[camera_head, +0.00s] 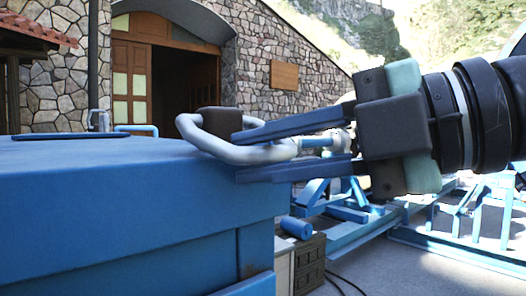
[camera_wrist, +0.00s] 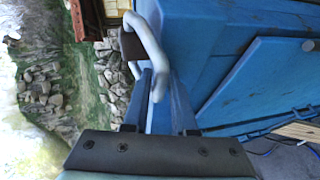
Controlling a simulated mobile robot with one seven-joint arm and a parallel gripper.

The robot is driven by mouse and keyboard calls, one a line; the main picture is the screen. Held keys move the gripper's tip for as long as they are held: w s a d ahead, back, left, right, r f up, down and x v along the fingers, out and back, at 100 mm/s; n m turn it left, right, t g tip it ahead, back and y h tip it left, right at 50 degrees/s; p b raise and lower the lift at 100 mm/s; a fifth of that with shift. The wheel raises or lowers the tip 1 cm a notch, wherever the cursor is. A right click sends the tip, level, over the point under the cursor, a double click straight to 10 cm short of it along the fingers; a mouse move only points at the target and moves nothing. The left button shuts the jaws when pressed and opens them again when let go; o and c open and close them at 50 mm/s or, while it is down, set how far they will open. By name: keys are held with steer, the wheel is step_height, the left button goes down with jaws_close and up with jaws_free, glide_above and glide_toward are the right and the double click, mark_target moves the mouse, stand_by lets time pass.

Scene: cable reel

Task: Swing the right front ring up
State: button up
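The right front ring (camera_head: 262,153) is a thick, pale grey bent bar at the top right corner of the blue box (camera_head: 110,219). A dark brown block (camera_head: 222,121) shows behind its loop. My gripper (camera_head: 238,154) comes in from the right, with one dark blue finger above the bar and one below. The fingers appear shut on the bar with little gap. In the wrist view the ring (camera_wrist: 156,62) runs down between the two fingertips (camera_wrist: 158,78) and curves up to the left. The exact contact and the ring's mount are partly hidden.
Blue steel frames (camera_head: 345,215) stand on the ground at the right, below my gripper. A crate (camera_head: 309,262) and a cable are beside the box. A stone building (camera_head: 260,60) with an open wooden door is behind. The box top is mostly clear.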

jaws_close()
stand_by(1.1)
